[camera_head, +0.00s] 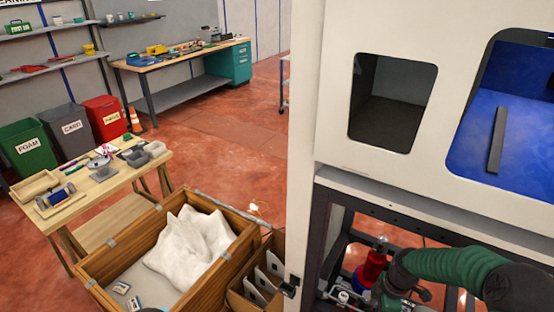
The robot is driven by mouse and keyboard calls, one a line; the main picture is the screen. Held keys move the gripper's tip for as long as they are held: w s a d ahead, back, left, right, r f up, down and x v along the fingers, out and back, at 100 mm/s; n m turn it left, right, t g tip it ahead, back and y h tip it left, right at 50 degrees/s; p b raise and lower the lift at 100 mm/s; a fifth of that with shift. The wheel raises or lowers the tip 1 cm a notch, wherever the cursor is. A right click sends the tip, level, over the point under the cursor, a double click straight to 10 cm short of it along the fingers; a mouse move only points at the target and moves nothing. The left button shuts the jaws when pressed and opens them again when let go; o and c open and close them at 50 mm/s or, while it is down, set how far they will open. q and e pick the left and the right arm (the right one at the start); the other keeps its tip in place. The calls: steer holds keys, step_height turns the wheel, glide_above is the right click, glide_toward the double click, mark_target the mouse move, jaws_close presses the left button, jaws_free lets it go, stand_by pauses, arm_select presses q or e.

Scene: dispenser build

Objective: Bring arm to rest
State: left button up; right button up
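Neither of my grippers shows in the head view, and I cannot see what they hold, if anything. A tall white dispenser cabinet (390,175) fills the right side. It has a dark square opening (392,103) and a larger blue-lined opening (525,125) with a dark upright bar (497,140) in it. Below, an open bay holds a red part (372,268) and a ribbed green hose (445,265) with a dark end at the lower right.
A wooden crate (110,268) with white sacks (190,240) stands left of the cabinet, beside a smaller box of panels (268,280). A table (95,190) holds trays and tools. Bins, including a green one (30,150), stand behind. Red floor (225,140) is open beyond.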

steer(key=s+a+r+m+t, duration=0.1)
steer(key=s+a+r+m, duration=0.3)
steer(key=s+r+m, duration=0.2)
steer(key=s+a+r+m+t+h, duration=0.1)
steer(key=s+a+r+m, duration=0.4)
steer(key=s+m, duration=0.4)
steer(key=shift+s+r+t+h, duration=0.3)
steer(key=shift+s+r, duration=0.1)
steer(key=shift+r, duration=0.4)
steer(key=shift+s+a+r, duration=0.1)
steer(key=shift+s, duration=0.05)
